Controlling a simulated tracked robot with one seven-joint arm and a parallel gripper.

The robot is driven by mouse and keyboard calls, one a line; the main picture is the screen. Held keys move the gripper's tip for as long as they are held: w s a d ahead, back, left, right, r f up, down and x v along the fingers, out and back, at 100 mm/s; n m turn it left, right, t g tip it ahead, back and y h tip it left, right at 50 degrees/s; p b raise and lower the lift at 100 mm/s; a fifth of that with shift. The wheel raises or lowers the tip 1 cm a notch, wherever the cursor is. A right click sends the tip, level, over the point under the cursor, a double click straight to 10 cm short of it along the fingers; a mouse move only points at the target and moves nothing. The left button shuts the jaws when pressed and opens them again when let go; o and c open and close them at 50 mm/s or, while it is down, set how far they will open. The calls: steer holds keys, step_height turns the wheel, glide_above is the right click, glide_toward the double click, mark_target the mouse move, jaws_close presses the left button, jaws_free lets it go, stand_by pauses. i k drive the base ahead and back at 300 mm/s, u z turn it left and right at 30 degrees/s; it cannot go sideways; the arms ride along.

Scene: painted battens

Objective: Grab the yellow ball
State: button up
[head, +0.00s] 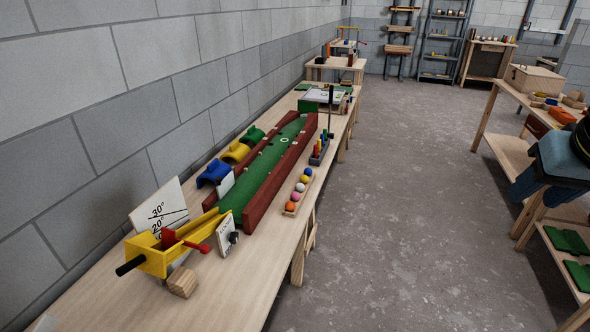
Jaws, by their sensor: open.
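The yellow ball (305,178) sits in a row of several coloured balls in a narrow wooden rack (292,213) near the right edge of the long bench. An orange ball (290,207) is at the near end of the row, with a pink ball (296,196) behind it. My gripper (532,192), blue with a dark part above, shows at the right edge of the head view. It is open, far to the right of the rack and apart from the balls. Part of it is cut off by the frame.
A green lane with dark red side battens (256,199) lies left of the rack. A yellow launcher (160,254) and a wooden block (182,282) are nearer. A small peg stand (320,150) is beyond the rack. The grey floor (420,190) is clear.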

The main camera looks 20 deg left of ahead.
mark_target(304, 179)
steer(key=u, duration=0.25)
steer(key=i, duration=1.3)
steer(key=u, duration=0.35)
